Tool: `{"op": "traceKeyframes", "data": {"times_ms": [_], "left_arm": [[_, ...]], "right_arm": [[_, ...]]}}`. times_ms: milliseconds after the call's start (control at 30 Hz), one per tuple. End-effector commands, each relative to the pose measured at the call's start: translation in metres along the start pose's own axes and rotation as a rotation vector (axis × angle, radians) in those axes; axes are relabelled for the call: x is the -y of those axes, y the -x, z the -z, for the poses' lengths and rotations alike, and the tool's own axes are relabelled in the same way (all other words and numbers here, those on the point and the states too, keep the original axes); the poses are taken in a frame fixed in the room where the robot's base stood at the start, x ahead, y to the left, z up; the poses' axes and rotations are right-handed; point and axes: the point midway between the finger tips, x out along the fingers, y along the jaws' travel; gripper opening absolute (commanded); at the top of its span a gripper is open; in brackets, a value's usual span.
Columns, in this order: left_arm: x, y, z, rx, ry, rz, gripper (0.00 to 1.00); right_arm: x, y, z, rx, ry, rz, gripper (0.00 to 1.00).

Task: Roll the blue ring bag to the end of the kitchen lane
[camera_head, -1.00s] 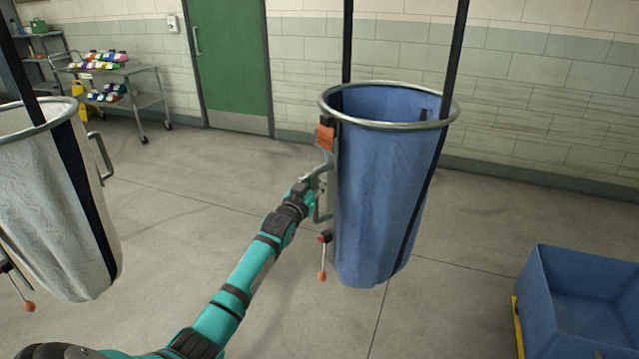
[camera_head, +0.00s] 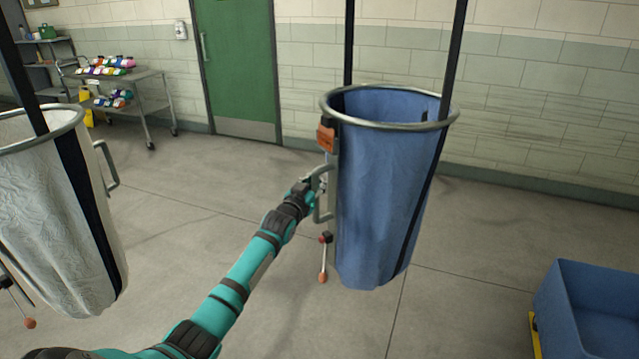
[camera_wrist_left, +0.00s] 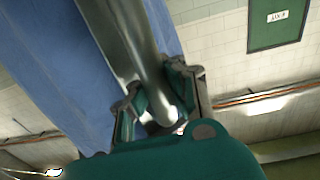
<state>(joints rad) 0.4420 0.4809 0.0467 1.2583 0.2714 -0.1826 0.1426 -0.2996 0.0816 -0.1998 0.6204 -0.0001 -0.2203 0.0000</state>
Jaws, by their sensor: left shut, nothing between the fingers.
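The blue ring bag (camera_head: 385,190) hangs upright from dark straps in the middle of the head view, with a metal ring around its open top. A metal handle (camera_head: 325,207) and an orange tag (camera_head: 326,137) are on its left side. My left gripper (camera_head: 316,186) is at this handle, with its fingers shut. In the left wrist view the gripper (camera_wrist_left: 160,105) is close against a metal tube (camera_wrist_left: 135,45), with blue cloth behind. Whether the fingertips touch the tube is hard to tell. My right gripper is out of view.
A white ring bag (camera_head: 55,210) hangs at the left. A blue bin (camera_head: 585,315) stands at the lower right. A cart (camera_head: 140,78) with coloured items stands at the back left, near a green door (camera_head: 235,65). The floor between is clear.

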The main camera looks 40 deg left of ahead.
Motion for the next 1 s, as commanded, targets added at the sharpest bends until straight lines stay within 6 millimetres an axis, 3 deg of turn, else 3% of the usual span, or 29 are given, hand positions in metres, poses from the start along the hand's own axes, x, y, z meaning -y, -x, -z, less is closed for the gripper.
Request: {"op": "traceKeyframes", "data": {"times_ms": [33, 367, 833, 1000], "left_arm": [[0.008, 0.001, -0.005, 0.011, -0.006, 0.012, 0.02], [0.006, 0.001, -0.003, 0.006, -0.004, 0.01, 0.44], [0.003, 0.001, 0.0, 0.0, -0.001, 0.004, 0.44], [0.002, 0.017, -0.001, 0.0, -0.002, 0.002, 0.44]], "right_arm": [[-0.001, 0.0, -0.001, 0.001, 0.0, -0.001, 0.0], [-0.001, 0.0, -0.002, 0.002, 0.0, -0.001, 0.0], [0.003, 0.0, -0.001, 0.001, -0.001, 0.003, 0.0], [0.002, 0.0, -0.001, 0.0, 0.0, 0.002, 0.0]]}}
